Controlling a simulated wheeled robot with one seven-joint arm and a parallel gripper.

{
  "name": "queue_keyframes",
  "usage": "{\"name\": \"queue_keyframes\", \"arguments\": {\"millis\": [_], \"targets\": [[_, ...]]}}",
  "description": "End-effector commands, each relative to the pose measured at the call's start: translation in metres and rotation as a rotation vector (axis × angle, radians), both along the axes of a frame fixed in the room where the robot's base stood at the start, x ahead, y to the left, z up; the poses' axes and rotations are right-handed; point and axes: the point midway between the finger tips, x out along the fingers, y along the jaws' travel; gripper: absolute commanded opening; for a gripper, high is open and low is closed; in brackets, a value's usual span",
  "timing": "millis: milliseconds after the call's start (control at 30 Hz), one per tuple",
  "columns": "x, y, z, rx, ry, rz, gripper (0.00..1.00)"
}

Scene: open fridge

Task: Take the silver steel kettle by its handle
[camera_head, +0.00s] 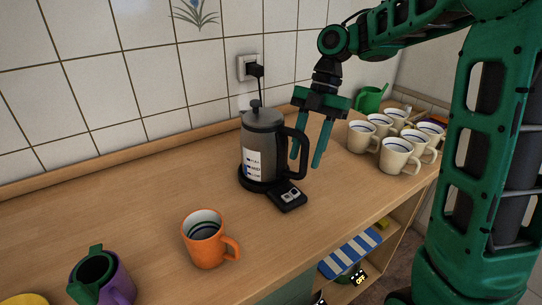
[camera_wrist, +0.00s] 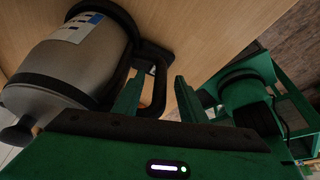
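The silver steel kettle (camera_head: 257,165) stands upright on its dark base on the wooden counter. It has a dark lid and a dark loop handle (camera_head: 303,147) on its right side. In the wrist view the kettle (camera_wrist: 68,68) fills the upper left, and its handle (camera_wrist: 159,88) shows between my two fingers. My gripper (camera_head: 306,161) is open, with its green fingers pointing down at the handle. One finger is on the kettle side of the handle's outer bar, the other beyond it. I cannot tell whether either finger touches the handle.
Several white mugs (camera_head: 396,154) and a green watering can (camera_head: 369,99) stand to the right. A wall socket (camera_head: 249,67) with a plug is behind the kettle.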

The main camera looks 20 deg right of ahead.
Motion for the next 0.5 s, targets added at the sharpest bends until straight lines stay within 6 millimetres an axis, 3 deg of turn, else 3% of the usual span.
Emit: {"name": "queue_keyframes", "arguments": {"millis": [200, 467, 500], "targets": [[-0.002, 0.005, -0.02, 0.0, 0.002, -0.003, 0.38], [-0.002, 0.002, -0.022, 0.0, 0.0, -0.009, 0.38], [-0.002, 0.002, -0.022, 0.0, 0.001, -0.009, 0.33]]}}
